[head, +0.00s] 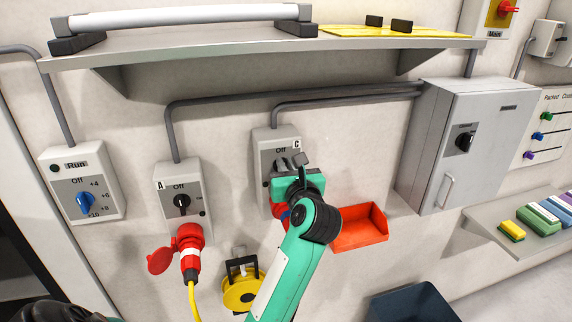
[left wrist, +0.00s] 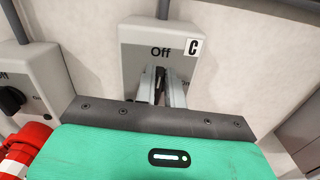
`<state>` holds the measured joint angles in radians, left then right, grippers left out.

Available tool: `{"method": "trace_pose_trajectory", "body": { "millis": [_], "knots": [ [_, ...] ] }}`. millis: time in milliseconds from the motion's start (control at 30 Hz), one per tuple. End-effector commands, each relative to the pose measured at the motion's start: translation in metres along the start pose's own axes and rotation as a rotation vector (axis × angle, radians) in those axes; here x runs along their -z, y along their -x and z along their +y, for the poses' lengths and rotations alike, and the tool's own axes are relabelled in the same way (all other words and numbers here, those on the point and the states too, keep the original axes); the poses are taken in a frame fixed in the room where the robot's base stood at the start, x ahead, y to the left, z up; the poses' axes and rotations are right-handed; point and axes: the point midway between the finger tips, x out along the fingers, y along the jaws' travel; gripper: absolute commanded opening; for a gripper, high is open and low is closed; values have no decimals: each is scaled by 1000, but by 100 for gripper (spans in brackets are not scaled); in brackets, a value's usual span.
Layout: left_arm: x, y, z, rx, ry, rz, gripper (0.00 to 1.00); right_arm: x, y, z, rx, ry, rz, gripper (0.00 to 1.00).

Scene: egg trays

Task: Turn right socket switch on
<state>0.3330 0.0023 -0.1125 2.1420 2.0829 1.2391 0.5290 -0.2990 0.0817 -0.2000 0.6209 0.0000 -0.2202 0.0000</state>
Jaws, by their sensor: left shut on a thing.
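The right socket box (head: 266,140) is a grey wall box marked "C" with "Off" printed at its top. Its dark switch knob (left wrist: 160,76) shows in the left wrist view as a narrow black strip between my fingers, roughly upright beneath "Off". My left gripper (head: 288,163) is in front of this box, its two metal fingers (left wrist: 161,90) shut on the knob. The gripper body and arm hide the lower part of the box and most of the knob in the head view. My right gripper is not in view.
Left of it is socket box A (head: 172,203) with a red plug (head: 189,242). A blue-knob box (head: 83,178) is farther left. An orange bin (head: 366,231) is close to my gripper's right. A shelf (head: 250,49) runs above; a grey cabinet (head: 440,130) is at right.

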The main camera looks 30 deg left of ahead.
Motion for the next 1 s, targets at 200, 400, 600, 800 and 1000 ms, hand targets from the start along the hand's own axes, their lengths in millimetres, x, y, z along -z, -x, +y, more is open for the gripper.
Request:
{"method": "trace_pose_trajectory", "body": {
  "millis": [200, 400, 600, 800, 1000],
  "knots": [
    [-2, 0, -3, 0, -145, 4, 0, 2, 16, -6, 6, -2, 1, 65],
    [-2, 0, -7, 0, -332, 4, 0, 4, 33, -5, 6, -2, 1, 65],
    [-1, 0, -11, 1, -522, 4, 0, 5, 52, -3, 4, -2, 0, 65],
    [2, 0, -15, 1, -712, 2, 0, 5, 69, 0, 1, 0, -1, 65],
    [8, 0, -18, 1, -901, 2, 0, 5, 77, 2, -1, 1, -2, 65]
  ]
}}
